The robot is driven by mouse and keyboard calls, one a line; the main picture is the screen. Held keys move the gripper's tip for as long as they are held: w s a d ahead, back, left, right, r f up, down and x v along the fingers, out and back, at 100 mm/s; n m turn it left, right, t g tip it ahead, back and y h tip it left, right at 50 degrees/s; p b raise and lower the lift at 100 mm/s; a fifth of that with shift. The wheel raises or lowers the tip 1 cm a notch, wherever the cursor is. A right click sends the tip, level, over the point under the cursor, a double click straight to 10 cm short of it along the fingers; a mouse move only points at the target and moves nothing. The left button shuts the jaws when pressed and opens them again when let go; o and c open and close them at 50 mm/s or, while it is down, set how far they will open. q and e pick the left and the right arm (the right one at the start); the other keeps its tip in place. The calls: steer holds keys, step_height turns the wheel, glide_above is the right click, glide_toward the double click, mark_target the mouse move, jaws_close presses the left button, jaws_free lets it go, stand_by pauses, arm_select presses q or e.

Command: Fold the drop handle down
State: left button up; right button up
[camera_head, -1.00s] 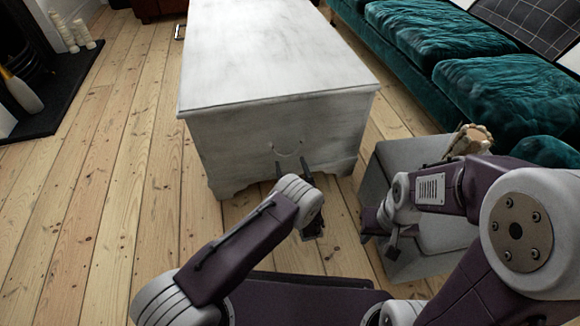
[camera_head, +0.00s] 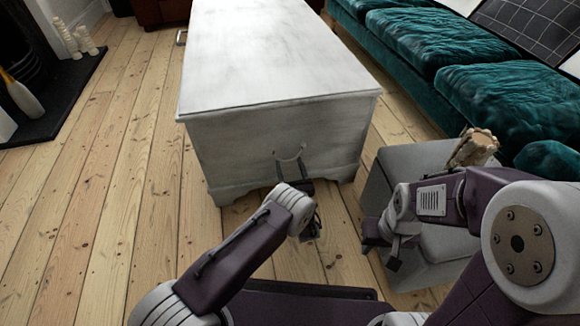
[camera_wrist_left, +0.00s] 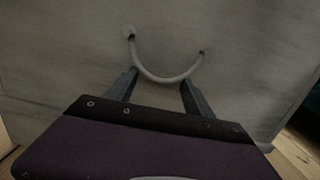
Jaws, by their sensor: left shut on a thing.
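The drop handle (camera_wrist_left: 165,78) is a pale, U-shaped loop fixed at two points on the end face of a whitewashed chest (camera_head: 265,55). In the left wrist view its curve sags below the mounts. In the head view the handle (camera_head: 289,157) shows as a small arc low on the end face. My left gripper (camera_head: 290,165) is at the handle, its two dark fingers on either side of the loop's lower part, shut on it; exact contact is hard to see. My right gripper (camera_head: 390,248) is off to the right, away from the handle, its jaws unclear.
A grey box-like seat (camera_head: 400,165) stands right of the chest, partly behind my right arm, with a beige object (camera_head: 474,148) on it. A teal sofa (camera_head: 490,90) runs along the right. Bare floorboards (camera_head: 100,200) are clear on the left.

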arm_select(q)
steer(key=shift+r, duration=0.1)
steer(key=o, duration=1.1)
steer(key=shift+s+d+r+p, duration=0.1)
steer(key=shift+s+p, duration=0.2)
steer(key=shift+p, duration=0.1)
steer(key=p+v, duration=0.1)
steer(key=v, duration=0.1)
steer(key=p+v, duration=0.2)
steer(key=v, duration=0.1)
steer(key=p+v, duration=0.2)
steer(key=v, duration=0.1)
steer(key=shift+s+f, duration=0.15)
steer(key=shift+f, duration=0.25)
